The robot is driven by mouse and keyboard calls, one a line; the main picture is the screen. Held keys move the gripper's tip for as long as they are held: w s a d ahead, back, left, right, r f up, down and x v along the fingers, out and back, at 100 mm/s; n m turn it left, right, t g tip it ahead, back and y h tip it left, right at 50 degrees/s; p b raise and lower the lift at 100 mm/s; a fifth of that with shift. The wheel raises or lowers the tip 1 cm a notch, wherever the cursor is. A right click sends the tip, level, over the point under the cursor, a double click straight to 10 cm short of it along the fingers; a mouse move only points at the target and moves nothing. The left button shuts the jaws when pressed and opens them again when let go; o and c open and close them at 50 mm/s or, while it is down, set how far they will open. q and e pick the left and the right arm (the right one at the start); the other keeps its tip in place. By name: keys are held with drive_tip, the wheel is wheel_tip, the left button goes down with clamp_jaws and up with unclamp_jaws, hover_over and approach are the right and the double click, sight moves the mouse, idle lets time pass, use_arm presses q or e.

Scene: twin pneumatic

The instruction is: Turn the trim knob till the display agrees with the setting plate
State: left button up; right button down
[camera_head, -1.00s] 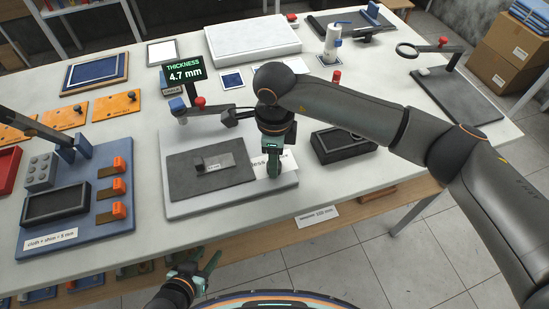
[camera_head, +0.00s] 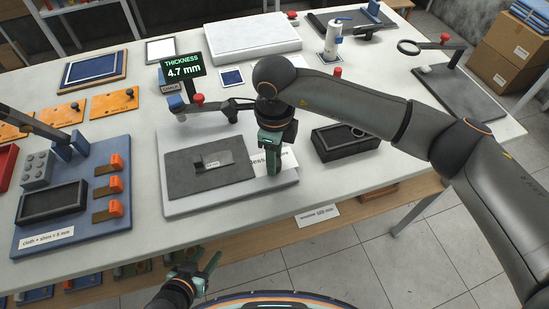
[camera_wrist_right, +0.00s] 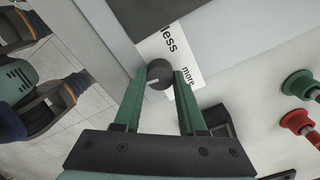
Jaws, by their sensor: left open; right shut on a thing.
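The trim knob (camera_wrist_right: 158,72) is dark and round with a pale pointer line, beside a white label (camera_wrist_right: 172,52) reading "less" and "more". My right gripper (camera_wrist_right: 161,84) is shut on the knob, one green finger on each side. In the head view my right gripper (camera_head: 272,168) points down at the right of the pale base plate (camera_head: 190,207) and hides the knob. The green-lettered display (camera_head: 183,68) reads "THICKNESS 4.7 mm". A label (camera_head: 47,236) reads "cloth + shim = 5 mm"; I cannot tell whether it is the setting plate. My left gripper (camera_head: 200,263) is open and empty before the table.
A dark pad (camera_head: 185,180) with a small grey piece lies on the base plate. A black tray (camera_head: 343,143) stands to its right. A blue board (camera_head: 110,235) with orange clips lies left. Red and green buttons (camera_wrist_right: 298,85) show in the right wrist view.

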drive_tip(key=m+b, duration=0.3)
drive_tip(key=m, duration=0.2)
drive_tip(key=shift+f+m, duration=0.15)
drive_tip(key=shift+m, duration=0.15)
drive_tip(key=m+b, duration=0.3)
drive_tip(key=m, duration=0.3)
drive_tip(key=shift+b, duration=0.3)
drive_tip(key=shift+m+b, duration=0.5)
drive_tip(key=shift+m, duration=0.7)
drive_tip(key=shift+m+b, duration=0.3)
drive_tip(key=shift+m, duration=0.5)
drive_tip(key=shift+r+m, duration=0.2)
drive_tip(key=shift+m, duration=0.1)
drive_tip(key=shift+c, duration=2.4)
unclamp_jaws()
